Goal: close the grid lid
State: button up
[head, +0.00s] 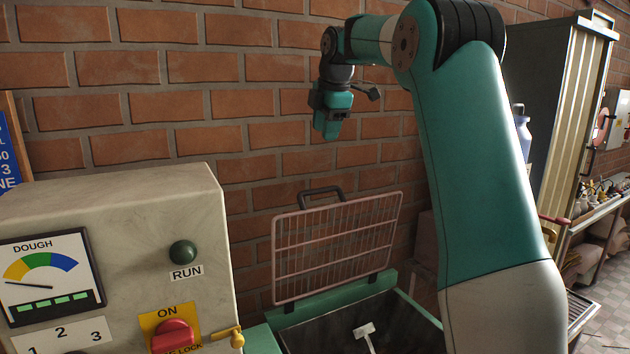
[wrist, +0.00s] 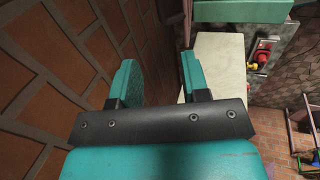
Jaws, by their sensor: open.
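The grid lid (head: 337,243) is a pinkish wire grid in a frame with a dark handle (head: 321,193) on its top edge. It stands raised, nearly upright, at the back of the green-rimmed hopper (head: 404,308), close to the brick wall. The hopper's mouth is uncovered, and a white T-shaped piece (head: 365,331) shows inside. My gripper (head: 328,133) is above the lid, apart from it, pointing down. In the wrist view my gripper (wrist: 160,80) has its two teal fingers apart with nothing between them. The lid is not clearly visible in the wrist view.
A beige control box (head: 120,230) with a dough gauge, green RUN lamp and red knob (head: 173,336) stands left of the hopper. A brick wall (head: 190,90) is close behind. A cabinet (head: 560,110) and a cluttered bench are at the right.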

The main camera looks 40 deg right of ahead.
aim_at(314, 190)
jog(key=p+x, duration=0.3)
jog(key=x, duration=1.4)
jog(key=shift+w, duration=0.15)
jog(key=shift+c, duration=0.3)
grip_shut()
